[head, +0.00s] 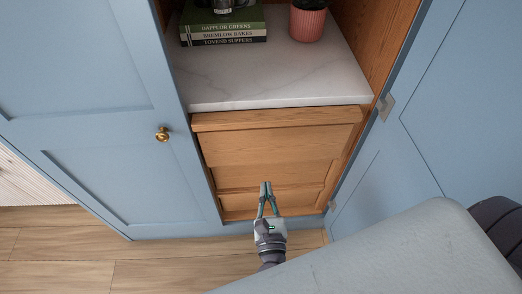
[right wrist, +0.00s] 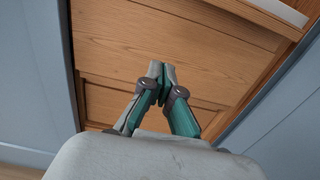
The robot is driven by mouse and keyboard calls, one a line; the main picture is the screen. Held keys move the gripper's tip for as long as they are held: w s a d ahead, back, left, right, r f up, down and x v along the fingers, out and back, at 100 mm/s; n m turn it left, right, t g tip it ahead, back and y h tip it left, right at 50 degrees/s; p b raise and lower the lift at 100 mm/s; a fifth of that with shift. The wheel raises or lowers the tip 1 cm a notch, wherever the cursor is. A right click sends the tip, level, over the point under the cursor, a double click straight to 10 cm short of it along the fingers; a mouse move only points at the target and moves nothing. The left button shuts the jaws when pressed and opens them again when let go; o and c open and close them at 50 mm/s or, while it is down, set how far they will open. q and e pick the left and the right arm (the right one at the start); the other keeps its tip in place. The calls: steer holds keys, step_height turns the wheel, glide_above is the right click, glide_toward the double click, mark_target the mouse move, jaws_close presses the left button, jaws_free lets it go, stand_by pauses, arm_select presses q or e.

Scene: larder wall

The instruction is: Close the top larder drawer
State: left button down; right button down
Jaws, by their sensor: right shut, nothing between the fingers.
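The top larder drawer (head: 270,148) is a plain oak front below the marble shelf, between blue cabinet doors. It also fills the upper part of the right wrist view (right wrist: 170,40). It looks flush or nearly flush; I cannot tell whether a small gap is left. My right gripper (head: 266,185) is shut and empty, its fingertips together in front of the drawer's lower part. In the right wrist view the gripper (right wrist: 161,75) points at the wood; I cannot tell whether it touches. My left gripper is not in view.
A marble shelf (head: 275,75) above holds stacked books (head: 223,30) and a pink ribbed pot (head: 307,22). A blue door with a brass knob (head: 162,134) stands left. An open blue door (head: 440,100) stands right. Wooden floor (head: 170,272) lies below.

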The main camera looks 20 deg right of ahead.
mark_target(262, 140)
steer(key=p+x, duration=0.2)
steer(key=x, duration=1.1)
steer(key=shift+w+f+p, duration=0.1)
steer(key=shift+w+p, duration=0.1)
steer(key=shift+p, duration=0.15)
steer(key=b+x, duration=0.1)
steer(key=x, duration=0.3)
steer(key=shift+w+d+b, duration=0.1)
steer(key=shift+w+b, duration=0.15)
steer(key=shift+b, duration=0.05)
steer(key=shift+d+r, duration=0.1)
steer(key=shift+r, duration=0.2)
